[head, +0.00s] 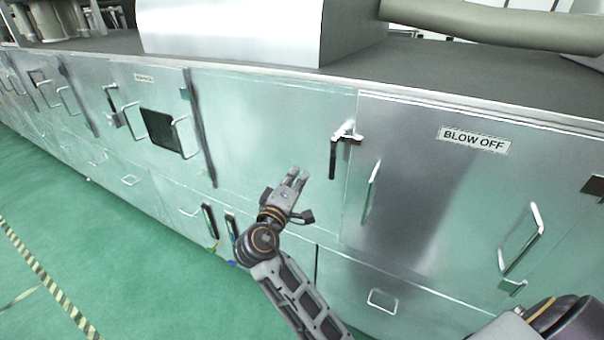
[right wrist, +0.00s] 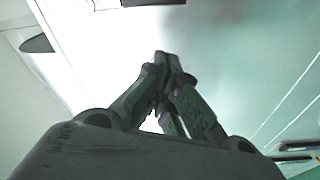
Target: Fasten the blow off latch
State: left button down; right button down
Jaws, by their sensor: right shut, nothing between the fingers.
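The blow off latch (head: 334,158) is a dark lever hanging down from a silver pivot on the cabinet front. It sits at the left edge of the blow off door (head: 415,200), a steel panel labelled "BLOW OFF". The door looks flush with its frame. My right gripper (head: 297,174) is below and left of the latch, apart from it, in front of the pale panel. Its fingers are together and empty; they also show shut in the right wrist view (right wrist: 162,58). A dark piece at the top edge of that view cannot be identified. My left gripper is out of view.
The door has a vertical handle (head: 370,191) near the latch and another handle (head: 521,240) at right. A drawer handle (head: 382,301) is below. A counter (head: 480,75) runs above, carrying a steel box (head: 235,30). Green floor (head: 130,250) lies open at left.

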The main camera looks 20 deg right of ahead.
jog(key=shift+b+v, duration=0.3)
jog(key=shift+v, duration=1.5)
jog(key=shift+r, duration=0.1)
